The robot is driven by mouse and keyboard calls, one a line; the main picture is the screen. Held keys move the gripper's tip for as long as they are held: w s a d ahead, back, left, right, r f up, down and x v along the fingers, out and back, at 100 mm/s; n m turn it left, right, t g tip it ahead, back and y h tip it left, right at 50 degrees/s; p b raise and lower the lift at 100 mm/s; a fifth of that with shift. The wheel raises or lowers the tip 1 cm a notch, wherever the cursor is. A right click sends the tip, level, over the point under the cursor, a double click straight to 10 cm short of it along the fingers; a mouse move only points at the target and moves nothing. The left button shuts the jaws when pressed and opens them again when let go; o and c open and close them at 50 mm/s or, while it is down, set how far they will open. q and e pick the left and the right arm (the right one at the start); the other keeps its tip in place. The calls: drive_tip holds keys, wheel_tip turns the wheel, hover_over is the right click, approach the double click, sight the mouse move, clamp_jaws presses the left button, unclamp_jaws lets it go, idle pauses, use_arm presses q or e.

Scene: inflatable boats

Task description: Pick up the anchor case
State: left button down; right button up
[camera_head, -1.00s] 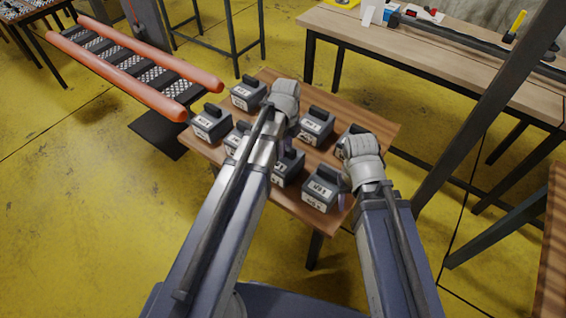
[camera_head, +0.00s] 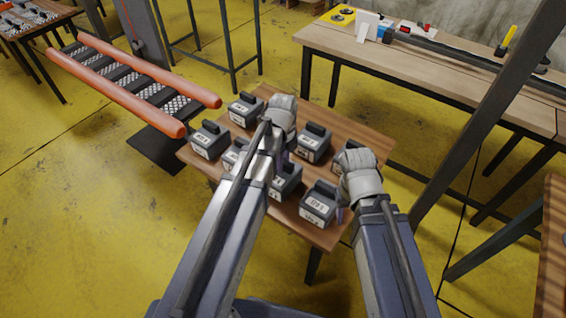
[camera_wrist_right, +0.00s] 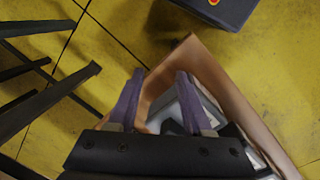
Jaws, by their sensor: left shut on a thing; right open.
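Several dark grey anchor cases with black top handles and white front labels stand on a small wooden table (camera_head: 375,140). In the head view one is at the back left (camera_head: 246,109), one at the left (camera_head: 211,140), and one at the front right (camera_head: 318,204). My left gripper (camera_head: 287,152) is over the middle of the group, shut on an anchor case (camera_head: 285,182); my arm hides much of the grip. My right gripper (camera_head: 341,213) is beside the front-right case. In the right wrist view it (camera_wrist_right: 155,90) is open and empty, above the table's edge.
A rack with orange-red tubes (camera_head: 135,88) is close to the table's left. A long workbench (camera_head: 350,50) stands behind to the right, with a dark slanted post (camera_head: 485,110) in front of it. Yellow floor (camera_head: 90,220) is clear at the front left.

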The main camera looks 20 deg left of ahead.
use_arm(q)
wheel_tip(320, 180, up, 9)
drive_tip(key=p, duration=0.8)
drive_tip(key=shift+a, duration=0.1)
